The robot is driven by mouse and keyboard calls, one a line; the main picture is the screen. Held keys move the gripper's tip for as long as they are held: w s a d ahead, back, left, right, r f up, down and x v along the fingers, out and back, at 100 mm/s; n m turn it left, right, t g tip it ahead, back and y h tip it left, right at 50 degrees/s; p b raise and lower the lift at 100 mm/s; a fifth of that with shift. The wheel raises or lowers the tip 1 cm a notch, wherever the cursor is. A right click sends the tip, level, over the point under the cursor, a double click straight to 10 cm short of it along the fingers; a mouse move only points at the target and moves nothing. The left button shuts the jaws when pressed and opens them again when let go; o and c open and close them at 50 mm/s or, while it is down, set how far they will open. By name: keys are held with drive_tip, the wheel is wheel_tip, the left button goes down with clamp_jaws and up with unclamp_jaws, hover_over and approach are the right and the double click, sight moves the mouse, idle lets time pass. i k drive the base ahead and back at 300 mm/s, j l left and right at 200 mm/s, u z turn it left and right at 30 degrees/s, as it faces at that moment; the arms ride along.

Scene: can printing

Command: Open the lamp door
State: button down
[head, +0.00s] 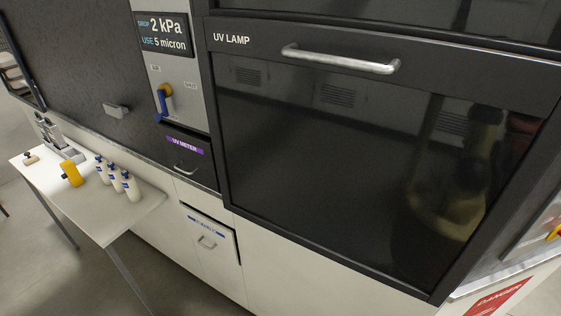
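The lamp door (320,155) is a large dark glass panel in a black frame, labelled "UV LAMP" at its upper left. It fills the right half of the head view and looks shut. Its handle (340,60) is a silver horizontal bar across the top of the frame. The glass is dark and reflective, with vents and a blurred yellowish shape showing in it. What lies behind the glass cannot be made out. My gripper is not in view.
Left of the door is a panel with a blue and orange lever (165,100) and a UV meter drawer (186,155). A white side table (97,215) at the left holds several white bottles and a yellow object (71,173). A red danger sign (498,298) is at lower right.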

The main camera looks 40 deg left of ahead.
sight(398, 160)
drive_tip(key=u, duration=1.45)
